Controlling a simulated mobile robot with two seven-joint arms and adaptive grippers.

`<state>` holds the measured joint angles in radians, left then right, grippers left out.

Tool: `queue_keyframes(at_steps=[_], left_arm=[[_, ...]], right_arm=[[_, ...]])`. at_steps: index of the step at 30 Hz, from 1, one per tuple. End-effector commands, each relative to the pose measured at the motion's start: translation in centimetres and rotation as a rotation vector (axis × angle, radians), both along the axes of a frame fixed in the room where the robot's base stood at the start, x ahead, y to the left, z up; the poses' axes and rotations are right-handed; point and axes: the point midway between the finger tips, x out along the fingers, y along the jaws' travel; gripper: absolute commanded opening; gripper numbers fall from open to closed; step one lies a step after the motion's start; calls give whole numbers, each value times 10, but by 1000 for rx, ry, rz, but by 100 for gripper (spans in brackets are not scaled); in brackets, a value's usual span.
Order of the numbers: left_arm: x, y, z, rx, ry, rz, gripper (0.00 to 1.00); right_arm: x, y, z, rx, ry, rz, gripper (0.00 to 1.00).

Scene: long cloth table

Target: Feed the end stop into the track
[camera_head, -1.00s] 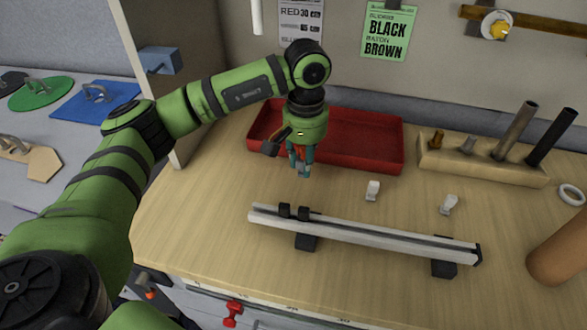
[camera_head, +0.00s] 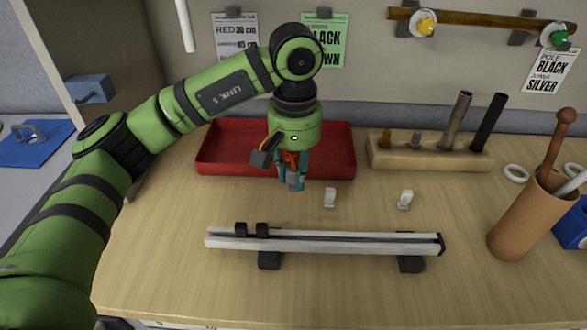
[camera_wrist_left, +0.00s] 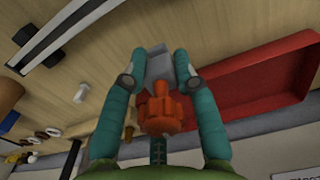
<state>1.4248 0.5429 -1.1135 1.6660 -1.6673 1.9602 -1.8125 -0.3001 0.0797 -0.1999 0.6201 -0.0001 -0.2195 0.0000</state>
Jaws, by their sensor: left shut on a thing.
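My left gripper (camera_head: 293,180) is shut on a small grey block (camera_wrist_left: 158,66), which I take to be the end stop. The gripper (camera_wrist_left: 156,76) holds it above the table, in front of the red tray and behind the track. Its fingers partly hide the block. The track (camera_head: 330,241) is a long pale rail with a dark slot, raised on two black feet. My right gripper is not in view.
A red tray (camera_head: 222,165) lies behind the gripper. Two small white pieces (camera_head: 330,198) (camera_head: 405,199) stand between tray and track. A wooden block with pegs (camera_head: 430,156) and a brown cup (camera_head: 515,222) are to the right. The table left of the track is clear.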

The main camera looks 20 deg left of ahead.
Motion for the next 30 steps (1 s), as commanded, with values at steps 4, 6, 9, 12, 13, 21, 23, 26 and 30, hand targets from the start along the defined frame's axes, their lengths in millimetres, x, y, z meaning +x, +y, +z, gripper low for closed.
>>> queue_keyframes(at_steps=[4,6,9,12,13,21,23,26,30], left_arm=[[0,0,-7,0,0,0,0],[0,0,-11,0,0,0,0],[0,0,-16,0,0,0,0],[0,0,-21,0,0,0,0],[0,0,-23,0,0,0,0],[0,0,-36,0,0,0,0],[0,0,-39,0,0,0,0],[0,0,-44,0,0,0,0],[0,0,-51,0,0,0,0]], right_arm=[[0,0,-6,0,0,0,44],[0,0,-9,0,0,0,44],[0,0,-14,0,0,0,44],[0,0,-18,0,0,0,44],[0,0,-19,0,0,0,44],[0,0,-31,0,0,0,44],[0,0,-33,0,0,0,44],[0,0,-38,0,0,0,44],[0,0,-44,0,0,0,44]])
